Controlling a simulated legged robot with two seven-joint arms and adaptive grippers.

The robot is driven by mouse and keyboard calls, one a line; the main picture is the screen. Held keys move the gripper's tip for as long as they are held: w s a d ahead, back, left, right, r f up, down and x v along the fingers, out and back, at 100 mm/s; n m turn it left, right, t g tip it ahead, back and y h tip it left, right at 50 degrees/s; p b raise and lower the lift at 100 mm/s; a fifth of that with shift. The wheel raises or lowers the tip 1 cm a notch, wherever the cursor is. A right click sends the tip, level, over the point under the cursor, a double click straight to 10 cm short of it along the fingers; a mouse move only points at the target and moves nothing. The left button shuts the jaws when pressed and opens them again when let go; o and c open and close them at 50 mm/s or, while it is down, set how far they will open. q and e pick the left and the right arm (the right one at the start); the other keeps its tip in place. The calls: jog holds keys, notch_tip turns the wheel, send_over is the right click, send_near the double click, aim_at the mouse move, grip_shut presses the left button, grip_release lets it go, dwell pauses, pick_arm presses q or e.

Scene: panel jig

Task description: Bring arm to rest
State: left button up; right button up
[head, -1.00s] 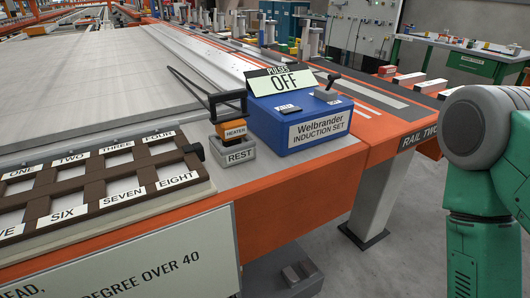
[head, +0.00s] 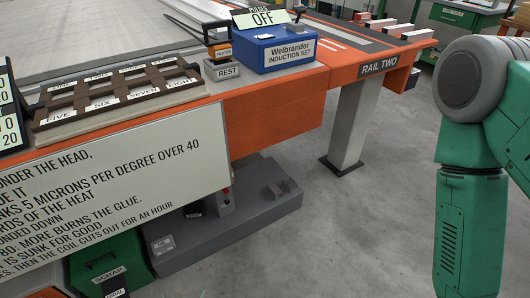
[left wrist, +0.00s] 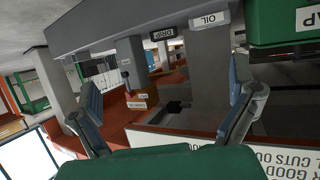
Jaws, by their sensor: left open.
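My left gripper (left wrist: 165,88) shows only in the left wrist view. Its two blue-grey fingers are wide apart with nothing between them. Beyond them are grey posts, an orange surface and small labels, tilted in the picture. In the head view my green right arm (head: 470,190) hangs at the right edge; its gripper is out of the picture. The heater (head: 219,49) with its dark handle stands in the grey holder marked REST (head: 223,73), beside the blue induction set (head: 275,52).
The orange bench (head: 270,112) carries a brown numbered rack (head: 110,92) and a white text board (head: 130,175). Below are a grey pedal base (head: 240,222) and a green scrap bin (head: 105,266). A bench leg (head: 355,125) stands near clear floor at right.

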pick_arm(q)
jog(key=w+a+r+g+y+p, duration=0.1)
jog(key=a+r, duration=0.2)
jog(key=a, duration=0.3)
jog(key=w+a+r+m+y, duration=0.1)
jog(key=w+a+r, duration=0.1)
jog(key=a, duration=0.3)
jog(key=w+a+r+g+y+p, duration=0.1)
jog(key=a+r, duration=0.2)
jog(key=a, duration=0.3)
jog(key=s+a+r+g+y, duration=0.1)
jog(key=s+a+r+g, duration=0.35)
jog(key=r, duration=0.25)
jog(key=s+d+r+m+g+h+p, duration=0.1)
jog(key=s+d+r+g+h+p, duration=0.2)
jog(key=s+d+r, duration=1.6)
jog(key=d+r+g+h, duration=0.1)
jog(key=g+h, duration=0.2)
jog(key=shift+d, duration=0.3)
